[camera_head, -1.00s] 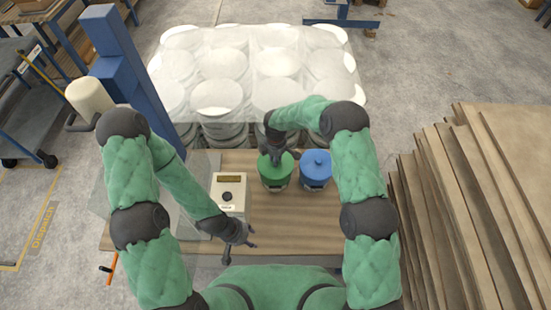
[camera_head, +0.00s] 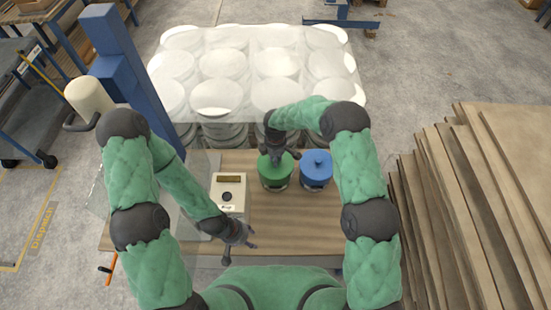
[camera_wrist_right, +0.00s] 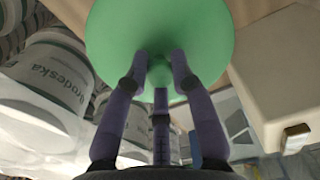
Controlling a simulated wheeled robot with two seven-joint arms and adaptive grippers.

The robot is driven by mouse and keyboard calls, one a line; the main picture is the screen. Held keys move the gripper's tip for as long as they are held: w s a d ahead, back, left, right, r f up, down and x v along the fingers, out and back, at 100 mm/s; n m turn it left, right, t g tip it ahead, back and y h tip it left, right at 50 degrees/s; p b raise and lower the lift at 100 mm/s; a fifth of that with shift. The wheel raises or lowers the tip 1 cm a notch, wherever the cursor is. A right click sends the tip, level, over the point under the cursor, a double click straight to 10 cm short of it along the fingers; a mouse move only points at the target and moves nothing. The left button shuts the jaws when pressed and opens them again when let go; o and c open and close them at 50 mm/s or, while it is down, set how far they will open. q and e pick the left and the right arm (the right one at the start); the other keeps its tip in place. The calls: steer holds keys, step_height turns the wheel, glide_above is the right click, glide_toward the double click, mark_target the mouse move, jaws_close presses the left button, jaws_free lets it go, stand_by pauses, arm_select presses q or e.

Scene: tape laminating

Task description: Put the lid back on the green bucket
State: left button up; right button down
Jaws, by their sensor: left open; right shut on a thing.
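The green bucket (camera_head: 275,184) stands on the wooden table top, beside the blue bucket. Its green lid (camera_wrist_right: 160,25) fills the top of the right wrist view as a round disc with a small knob. My right gripper (camera_wrist_right: 160,80) is shut on that knob from above. In the head view the right gripper (camera_head: 276,158) is over the green bucket and hides part of the lid. I cannot tell whether the lid is fully seated on the rim. My left gripper (camera_head: 240,252) is open and empty, low near the table's front edge.
A blue bucket (camera_head: 316,178) with a blue lid stands just right of the green one. A white device (camera_head: 229,192) with a display stands to the left. Wrapped white drums (camera_head: 260,70) are behind the table. The table's front right (camera_head: 310,225) is clear.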

steer(key=shift+f+b, duration=0.2)
steer(key=shift+b, duration=0.35)
stand_by(0.8)
stand_by(0.3)
steer(key=c, duration=1)
jaws_free()
steer(key=shift+o, duration=0.4)
steer(key=o, duration=0.4)
steer(key=shift+o, duration=0.2)
steer(key=shift+r, duration=0.1)
steer(key=shift+r+p, duration=1.65)
steer(key=shift+r, duration=1.8)
